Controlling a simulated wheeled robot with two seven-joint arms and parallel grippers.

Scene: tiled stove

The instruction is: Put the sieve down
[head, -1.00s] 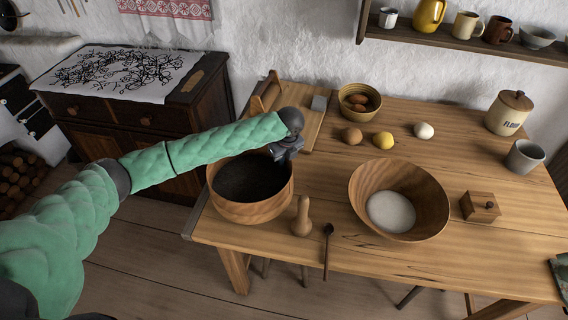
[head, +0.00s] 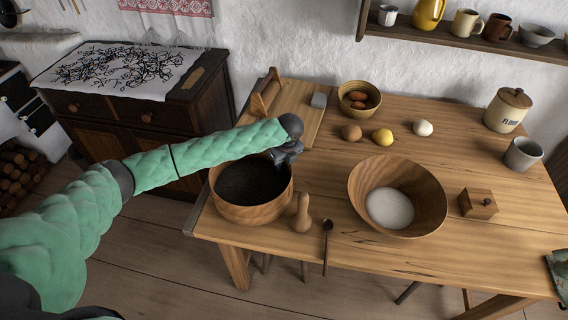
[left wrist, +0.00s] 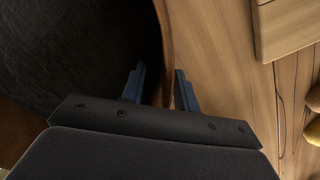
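The sieve (head: 255,213), a round wooden hoop with a dark inside, sits level at the left end of the wooden table (head: 330,262). My left gripper (head: 288,158) is at its far right rim, pointing down. In the left wrist view the two fingers (left wrist: 161,80) stand apart on either side of the rim (left wrist: 167,40), one over the dark inside and one outside. Gaps show beside the rim, so the gripper looks open. Whether the sieve's underside fully touches the table is hidden. My right gripper is out of view.
A wooden bowl (head: 425,195) with white powder is farther right.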

